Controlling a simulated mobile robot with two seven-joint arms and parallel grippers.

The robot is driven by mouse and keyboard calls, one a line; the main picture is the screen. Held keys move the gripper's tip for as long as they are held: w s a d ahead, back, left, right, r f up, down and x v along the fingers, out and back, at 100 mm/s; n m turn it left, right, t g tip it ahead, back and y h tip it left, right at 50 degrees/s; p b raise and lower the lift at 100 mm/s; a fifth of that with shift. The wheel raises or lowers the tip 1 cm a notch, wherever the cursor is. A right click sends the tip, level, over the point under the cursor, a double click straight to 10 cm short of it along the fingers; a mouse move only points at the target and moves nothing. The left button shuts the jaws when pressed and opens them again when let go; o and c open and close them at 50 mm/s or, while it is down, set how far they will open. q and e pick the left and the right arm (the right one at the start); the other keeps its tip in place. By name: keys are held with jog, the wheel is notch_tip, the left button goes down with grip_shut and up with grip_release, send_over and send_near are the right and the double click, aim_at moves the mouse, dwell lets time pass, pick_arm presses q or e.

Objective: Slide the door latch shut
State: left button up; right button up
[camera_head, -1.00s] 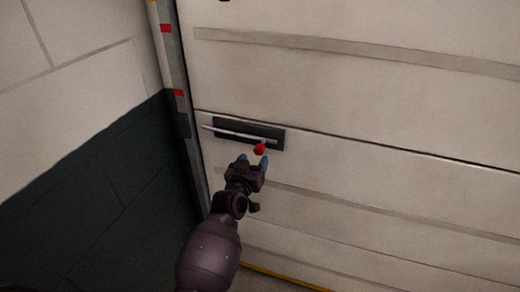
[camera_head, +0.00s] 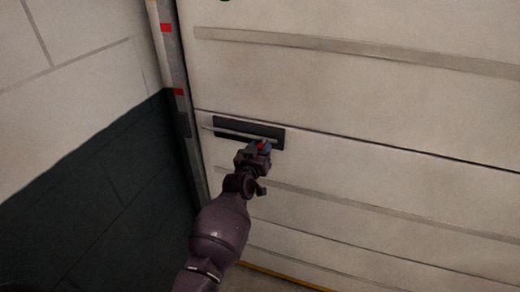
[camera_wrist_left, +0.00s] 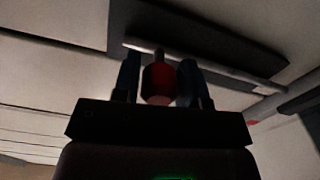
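The door latch is a thin metal bolt (camera_head: 235,134) on a dark plate (camera_head: 276,132) on the pale door. A round red knob (camera_head: 261,146) sits at the bolt's right end. My left gripper (camera_head: 262,148) reaches up from below, its blue fingers at the knob. In the left wrist view the knob (camera_wrist_left: 158,84) sits between the two fingers of the left gripper (camera_wrist_left: 160,82), which are close on both sides of it. The bolt (camera_wrist_left: 200,62) runs just beyond the fingertips. The fingers partly hide the knob in the head view. My right gripper is not in view.
A grey door frame post (camera_head: 173,75) with red marks stands left of the latch. A wall, pale above (camera_head: 75,75) and dark below (camera_head: 90,200), is further left. The door (camera_head: 400,180) has raised horizontal strips; the space before its right side is clear.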

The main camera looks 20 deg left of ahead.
pick_arm(q)
grip_shut()
jog(key=shift+w+a, duration=0.1)
jog(key=shift+a, duration=3.05)
jog(key=shift+o, duration=2.1)
grip_release()
jog(key=shift+a, duration=0.15)
jog(key=s, duration=1)
jog(key=shift+s, duration=0.4)
jog(key=shift+a, duration=0.1)
